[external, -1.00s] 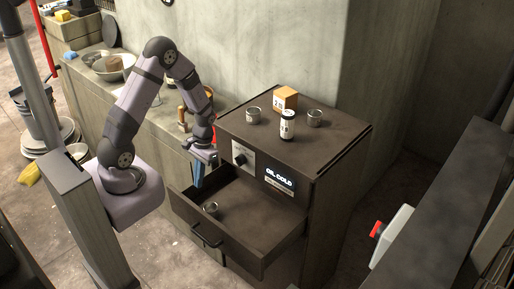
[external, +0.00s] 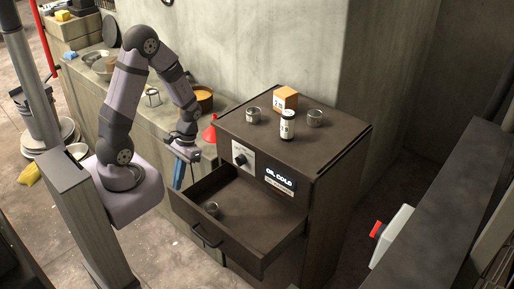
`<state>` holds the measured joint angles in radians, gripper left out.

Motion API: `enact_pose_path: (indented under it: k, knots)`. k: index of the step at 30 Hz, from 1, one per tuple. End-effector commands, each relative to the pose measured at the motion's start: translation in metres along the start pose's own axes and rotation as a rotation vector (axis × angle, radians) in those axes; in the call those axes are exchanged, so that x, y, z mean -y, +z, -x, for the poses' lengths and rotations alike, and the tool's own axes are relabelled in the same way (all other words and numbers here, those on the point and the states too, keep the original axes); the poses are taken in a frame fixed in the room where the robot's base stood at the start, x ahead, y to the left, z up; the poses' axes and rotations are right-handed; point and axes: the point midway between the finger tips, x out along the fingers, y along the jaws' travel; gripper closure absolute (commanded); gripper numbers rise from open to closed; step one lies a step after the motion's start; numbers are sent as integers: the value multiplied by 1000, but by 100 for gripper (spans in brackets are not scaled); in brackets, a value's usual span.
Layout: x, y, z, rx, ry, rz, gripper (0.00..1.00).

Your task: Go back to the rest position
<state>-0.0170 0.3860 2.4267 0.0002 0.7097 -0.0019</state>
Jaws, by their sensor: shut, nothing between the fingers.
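My gripper (external: 180,172) points down with blue fingers, just left of the open drawer (external: 245,225) of the dark cabinet. It is shut and empty, and appears apart from the drawer.
A counter (external: 110,115) with bowls, a pan (external: 203,98) and a red funnel-like thing (external: 210,132) lies behind my arm.

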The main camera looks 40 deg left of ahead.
Motion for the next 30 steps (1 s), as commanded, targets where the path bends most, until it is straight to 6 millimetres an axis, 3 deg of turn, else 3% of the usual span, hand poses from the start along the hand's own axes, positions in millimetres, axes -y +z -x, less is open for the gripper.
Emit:
enact_pose_path:
  k: [6, 15, 22, 30]
  knots:
    - [-2, 12, 42, -157, 0, -5, 100]
    - [-4, 0, 89, -351, -1, -13, 100]
    - [-4, -2, 98, -383, -1, -16, 100]
    - [-3, -7, 90, -388, 14, 22, 100]
